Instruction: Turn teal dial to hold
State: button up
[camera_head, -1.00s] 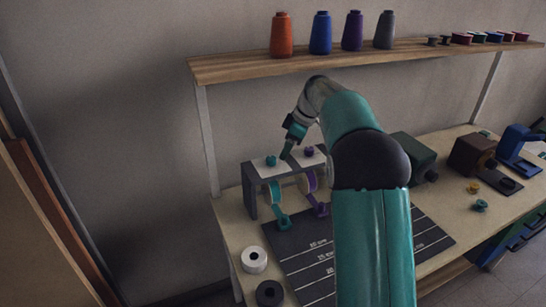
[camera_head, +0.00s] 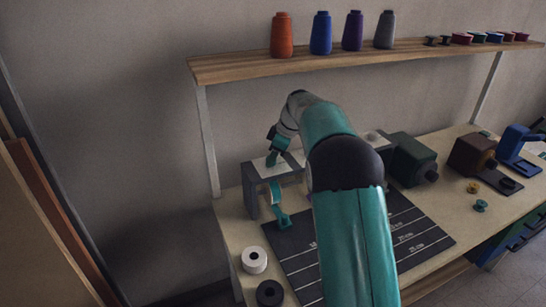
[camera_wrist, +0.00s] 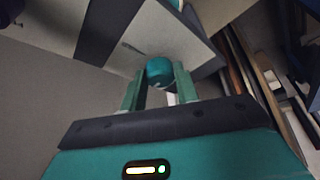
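The teal dial (camera_wrist: 159,71) shows in the wrist view on a pale panel (camera_wrist: 195,50), with a small dark mark beside it. My gripper (camera_wrist: 161,70) has its two teal fingers spread, one on each side of the dial, with the tips at it. A small gap seems to show at the fingers; firm contact cannot be made out. In the head view my gripper (camera_head: 271,160) is over the left part of the grey dispenser stand (camera_head: 251,190), and the dial there is hidden by it. A teal ribbon reel (camera_head: 275,193) hangs below.
My arm hides the stand's right part and the purple dial. A ruled dark mat (camera_head: 300,262), a white roll (camera_head: 254,260) and a black roll (camera_head: 270,293) lie in front. A shelf (camera_head: 350,57) with thread cones runs above. A dark green machine (camera_head: 412,160) stands to the right.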

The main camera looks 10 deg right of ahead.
jog(key=shift+m, duration=0.3)
jog(key=m+t, duration=0.1)
jog(key=m, duration=0.2)
jog(key=shift+s+m+h, duration=0.15)
jog(key=shift+m+h, duration=0.15)
jog(key=shift+h, duration=0.1)
jog(key=m, duration=0.2)
jog(key=m+t+h, duration=0.1)
jog(key=m, duration=0.1)
jog(key=shift+a+h, duration=0.2)
jog(key=shift+h, duration=0.1)
jog(key=m+h, duration=0.1)
jog(key=m, duration=0.3)
jog(key=shift+a+m+h, duration=0.1)
jog(key=shift+m+h, duration=0.3)
jog(key=shift+a+m+h, duration=0.1)
jog(key=shift+m+h, duration=0.8)
jog(key=shift+m, duration=1.6)
jog(key=o, duration=1)
jog(key=shift+c, duration=0.2)
